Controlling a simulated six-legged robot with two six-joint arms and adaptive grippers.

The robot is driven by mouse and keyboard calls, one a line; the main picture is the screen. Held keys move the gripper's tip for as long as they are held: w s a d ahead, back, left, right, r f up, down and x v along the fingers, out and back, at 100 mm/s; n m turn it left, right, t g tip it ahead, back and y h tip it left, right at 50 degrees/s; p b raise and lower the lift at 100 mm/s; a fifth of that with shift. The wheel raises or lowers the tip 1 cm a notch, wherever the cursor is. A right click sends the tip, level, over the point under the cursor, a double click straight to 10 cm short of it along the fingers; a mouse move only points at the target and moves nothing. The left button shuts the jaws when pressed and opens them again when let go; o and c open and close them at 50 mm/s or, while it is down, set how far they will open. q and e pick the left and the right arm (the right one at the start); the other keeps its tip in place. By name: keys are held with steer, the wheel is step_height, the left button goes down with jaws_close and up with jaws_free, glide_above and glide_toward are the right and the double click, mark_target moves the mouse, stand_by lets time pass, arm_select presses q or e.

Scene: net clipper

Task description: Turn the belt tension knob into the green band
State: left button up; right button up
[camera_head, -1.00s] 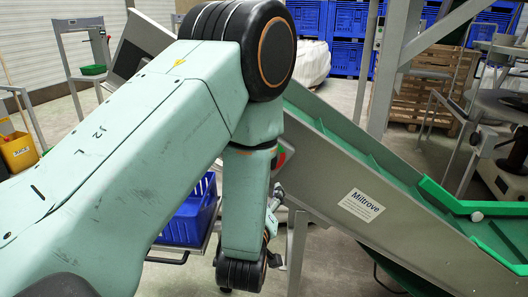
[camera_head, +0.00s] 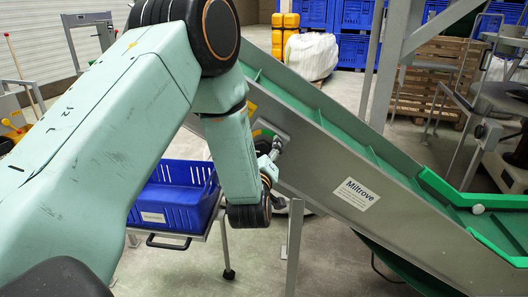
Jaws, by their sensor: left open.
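The belt tension dial (camera_head: 262,134) is on the grey side wall of the conveyor (camera_head: 330,178), just right of my left forearm. Some green and dark parts of it show. The knob itself cannot be told apart, as my forearm and gripper cover part of this spot. My left gripper (camera_head: 275,150) is small in view, beside the forearm and in front of the lower edge of the dial. It is open, with nothing seen between its fingers. Whether it touches the knob cannot be told. My right gripper is not in view.
A blue crate (camera_head: 180,200) stands on a low stand left of the conveyor leg (camera_head: 294,245). The sloping conveyor fills the right side. Bare floor (camera_head: 330,255) shows below it. Wooden pallets (camera_head: 430,80) and blue bins (camera_head: 355,55) are at the back.

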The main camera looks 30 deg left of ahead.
arm_select(q)
steer(key=shift+a+f, duration=0.2)
steer(key=shift+a, duration=0.25)
steer(key=shift+c, duration=0.6)
steer(key=shift+s+d+r, duration=0.15)
steer(key=shift+d+r, duration=0.2)
steer(key=shift+d, duration=0.35)
steer(key=c, duration=0.4)
steer(key=shift+a+f, duration=0.15)
steer(key=shift+a, duration=0.2)
steer(key=c, duration=0.4)
steer(key=shift+c, duration=1.2)
steer(key=shift+d, duration=0.1)
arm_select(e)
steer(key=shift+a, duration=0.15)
arm_select(q)
steer(key=shift+m, duration=0.3)
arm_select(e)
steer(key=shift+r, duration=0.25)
